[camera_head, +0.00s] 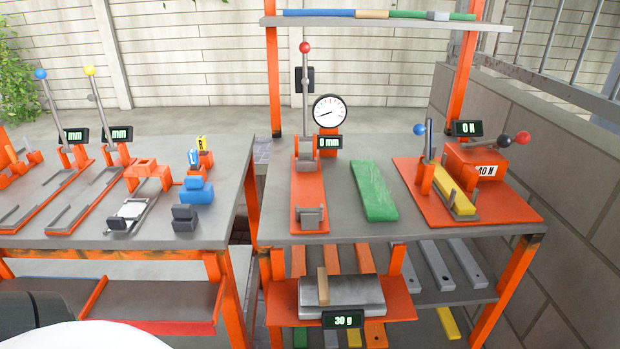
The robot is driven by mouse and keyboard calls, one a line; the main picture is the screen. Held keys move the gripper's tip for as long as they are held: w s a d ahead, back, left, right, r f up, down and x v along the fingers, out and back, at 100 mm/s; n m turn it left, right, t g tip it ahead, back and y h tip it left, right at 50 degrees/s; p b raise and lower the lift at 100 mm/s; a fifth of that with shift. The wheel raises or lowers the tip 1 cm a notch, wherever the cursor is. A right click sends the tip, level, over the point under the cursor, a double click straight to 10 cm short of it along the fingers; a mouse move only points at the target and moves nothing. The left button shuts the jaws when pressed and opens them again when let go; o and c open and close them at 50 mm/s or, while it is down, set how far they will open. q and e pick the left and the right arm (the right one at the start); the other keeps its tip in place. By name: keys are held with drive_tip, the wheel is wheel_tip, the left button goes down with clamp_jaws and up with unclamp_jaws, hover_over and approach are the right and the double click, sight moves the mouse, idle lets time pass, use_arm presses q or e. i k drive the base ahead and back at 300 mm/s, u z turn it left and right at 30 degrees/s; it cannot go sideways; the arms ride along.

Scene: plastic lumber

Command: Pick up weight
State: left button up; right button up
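No object is plainly marked as a weight. Block-shaped pieces stand on the left table: a dark block (184,220) near its front right, a blue block (196,193) just behind it, and an orange piece (147,173) to the left. A scale (343,296) on the lower shelf of the right bench reads 30 g, with a small tan wooden piece (323,286) standing on its plate. Neither gripper is in view. A dark and white part, likely my own, shows at the lower left.
The right bench (345,228) carries a lever device with a dial gauge (329,111), a green plank (374,190) and an orange force tester (470,190). Lever rigs stand on the left table (150,236). A narrow gap parts the tables. A block wall stands at right.

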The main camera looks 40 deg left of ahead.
sight(194, 191)
drive_tip(key=z, duration=1.6)
drive_tip(key=k, duration=2.1)
drive_tip(key=u, duration=1.25)
